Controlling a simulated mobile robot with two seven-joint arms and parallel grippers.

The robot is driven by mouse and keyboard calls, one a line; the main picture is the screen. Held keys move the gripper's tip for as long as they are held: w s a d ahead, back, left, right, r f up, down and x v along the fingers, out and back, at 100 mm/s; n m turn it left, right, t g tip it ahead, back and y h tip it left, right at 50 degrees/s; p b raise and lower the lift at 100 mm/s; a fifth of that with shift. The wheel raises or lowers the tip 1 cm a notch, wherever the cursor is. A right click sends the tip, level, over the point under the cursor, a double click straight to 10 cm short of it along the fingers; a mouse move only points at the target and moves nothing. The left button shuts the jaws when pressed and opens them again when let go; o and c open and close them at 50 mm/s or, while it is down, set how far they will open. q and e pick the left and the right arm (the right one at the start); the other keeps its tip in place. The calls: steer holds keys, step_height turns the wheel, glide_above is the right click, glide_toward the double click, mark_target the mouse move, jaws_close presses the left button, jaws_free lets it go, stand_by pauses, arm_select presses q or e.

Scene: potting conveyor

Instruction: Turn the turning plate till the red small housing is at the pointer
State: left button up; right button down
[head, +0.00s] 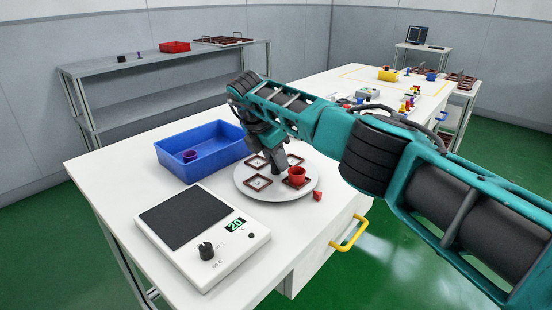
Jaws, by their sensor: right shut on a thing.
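The round turning plate (245,182) lies on the white table and bears several brown square frames. The red small housing (297,174) stands upright in the right-hand frame on the plate. A red wedge, the pointer (317,196), sits on the table just off the plate's right front edge. The housing is on the pointer's side of the plate, slightly left of and behind it. My right gripper (277,169) reaches down over the plate's middle and is shut there; its fingertips and what they grip are mostly hidden. My left gripper is out of view.
A blue bin (205,139) with a purple cup (190,155) stands behind left of the plate. A hot plate device (215,249) with a dial and a display of 20 stands at front left. My right arm covers the table's right part. A yellow handle (350,234) juts from the front.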

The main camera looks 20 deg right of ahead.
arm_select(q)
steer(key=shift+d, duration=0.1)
arm_select(e)
steer(key=shift+r, duration=0.1)
stand_by(0.3)
steer(key=c, duration=0.9)
jaws_free()
arm_select(q)
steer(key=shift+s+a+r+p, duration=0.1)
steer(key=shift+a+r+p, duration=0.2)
steer(key=shift+p, duration=0.35)
arm_select(e)
steer(key=v, duration=1.2)
steer(key=shift+s+a+r, duration=0.1)
steer(key=shift+r, duration=0.25)
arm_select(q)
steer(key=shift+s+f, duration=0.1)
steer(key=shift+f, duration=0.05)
